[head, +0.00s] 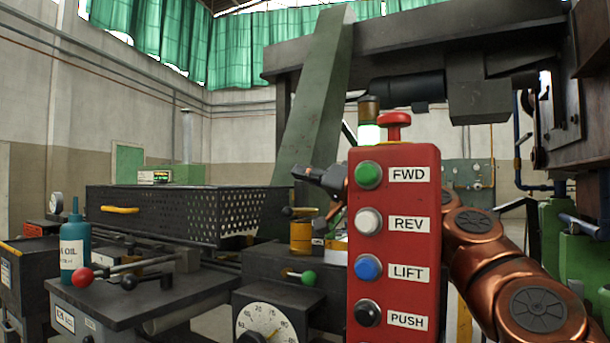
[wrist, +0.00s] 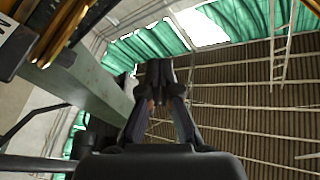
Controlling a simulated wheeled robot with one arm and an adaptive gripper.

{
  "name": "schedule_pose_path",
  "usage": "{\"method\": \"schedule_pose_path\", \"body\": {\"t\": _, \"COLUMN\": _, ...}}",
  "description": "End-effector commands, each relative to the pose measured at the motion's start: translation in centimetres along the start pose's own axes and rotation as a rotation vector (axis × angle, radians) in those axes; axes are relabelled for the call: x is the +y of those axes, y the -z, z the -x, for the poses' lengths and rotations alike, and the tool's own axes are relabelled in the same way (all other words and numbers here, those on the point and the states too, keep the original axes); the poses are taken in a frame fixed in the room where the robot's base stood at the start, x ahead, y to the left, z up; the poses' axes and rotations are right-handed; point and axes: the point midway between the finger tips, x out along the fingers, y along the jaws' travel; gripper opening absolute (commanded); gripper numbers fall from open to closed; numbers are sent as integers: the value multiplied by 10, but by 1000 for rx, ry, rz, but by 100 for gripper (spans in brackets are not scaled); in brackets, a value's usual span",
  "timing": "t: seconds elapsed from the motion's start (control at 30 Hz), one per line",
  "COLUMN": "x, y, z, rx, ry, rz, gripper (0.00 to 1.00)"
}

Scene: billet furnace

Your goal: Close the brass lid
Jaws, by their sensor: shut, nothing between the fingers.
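A small brass-coloured cylinder (head: 300,236) stands left of the red control box. A flat dark piece with a small knob (head: 299,212) is at its top; I cannot tell for sure whether this is the brass lid or how far it is open. My gripper (head: 302,173) is above the cylinder and apart from it, partly hidden behind the red box. In the wrist view my gripper (wrist: 158,68) is shut and empty, with its fingers seen against the roof. Brass-coloured edges (wrist: 68,35) show at the upper left there; I cannot tell what they belong to.
The red control box (head: 394,250) with several buttons stands close in front and hides part of my arm. A green slanted beam (head: 315,110) rises behind my gripper.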

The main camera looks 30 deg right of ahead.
Motion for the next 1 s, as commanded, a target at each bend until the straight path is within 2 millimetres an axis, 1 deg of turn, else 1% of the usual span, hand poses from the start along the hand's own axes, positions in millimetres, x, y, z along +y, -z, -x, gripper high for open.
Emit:
{"method": "schedule_pose_path", "body": {"t": 0.13, "x": 0, "y": 1, "z": 3, "rx": 1, "ry": -1, "rz": -1, "gripper": 0}}
{"method": "schedule_pose_path", "body": {"t": 0.27, "x": 1, "y": 1, "z": 13, "rx": 2, "ry": -1, "rz": -2, "gripper": 0}}
{"method": "schedule_pose_path", "body": {"t": 0.47, "x": -1, "y": 1, "z": 40, "rx": 2, "ry": 1, "rz": -1, "gripper": 0}}
{"method": "schedule_pose_path", "body": {"t": 0.7, "x": -1, "y": 1, "z": 79, "rx": 3, "ry": 1, "rz": -1, "gripper": 0}}
{"method": "schedule_pose_path", "body": {"t": 0.9, "x": 0, "y": 1, "z": 106, "rx": 2, "ry": 0, "rz": -1, "gripper": 0}}
{"method": "schedule_pose_path", "body": {"t": 1.0, "x": 0, "y": 1, "z": 115, "rx": 2, "ry": -1, "rz": 0, "gripper": 0}}
